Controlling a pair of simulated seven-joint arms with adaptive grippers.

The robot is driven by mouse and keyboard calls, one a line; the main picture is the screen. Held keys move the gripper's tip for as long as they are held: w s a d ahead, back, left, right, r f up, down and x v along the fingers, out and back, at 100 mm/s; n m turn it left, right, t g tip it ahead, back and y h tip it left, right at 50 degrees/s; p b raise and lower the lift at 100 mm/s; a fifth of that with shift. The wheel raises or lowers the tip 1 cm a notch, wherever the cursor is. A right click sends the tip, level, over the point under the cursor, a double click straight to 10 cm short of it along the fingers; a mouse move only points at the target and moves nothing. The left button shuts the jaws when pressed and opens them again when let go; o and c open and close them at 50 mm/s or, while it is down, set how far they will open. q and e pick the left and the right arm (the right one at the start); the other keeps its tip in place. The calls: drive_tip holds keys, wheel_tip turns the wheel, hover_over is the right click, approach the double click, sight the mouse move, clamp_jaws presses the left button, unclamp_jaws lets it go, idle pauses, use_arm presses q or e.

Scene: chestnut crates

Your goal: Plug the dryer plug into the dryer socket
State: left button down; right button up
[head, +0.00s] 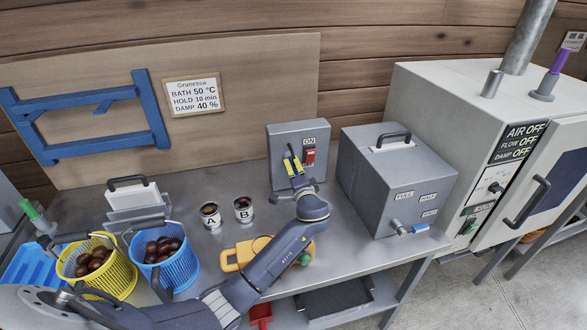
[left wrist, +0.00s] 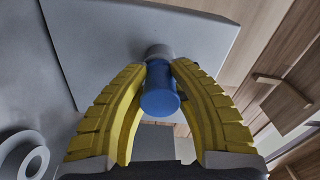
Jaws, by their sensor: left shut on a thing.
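My left gripper (head: 293,165) is at the left part of the front of the grey box with the ON label (head: 283,134), beside its red switch. In the left wrist view its yellow fingers (left wrist: 160,95) are shut on a blue cylindrical plug (left wrist: 160,98). A grey round collar (left wrist: 158,52) shows at the plug's far end, against the grey panel (left wrist: 110,45). I cannot tell whether the collar is the socket, or how deep the plug sits. The fingers hide most of the plug in the head view. My right gripper is not in view.
A grey box with a blue tap (head: 375,165) stands right of the switch box. A large pale cabinet (head: 445,130) reads AIR OFF. Cups A (head: 210,221) and B (head: 243,215), chestnut baskets (head: 115,272) and a yellow tool (head: 240,252) are on the bench.

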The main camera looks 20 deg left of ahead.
use_arm(q)
drive_tip(key=shift+w+a, duration=0.2)
drive_tip(key=shift+w, duration=0.05)
drive_tip(key=c, duration=1.2)
unclamp_jaws()
drive_tip(key=shift+o, duration=0.2)
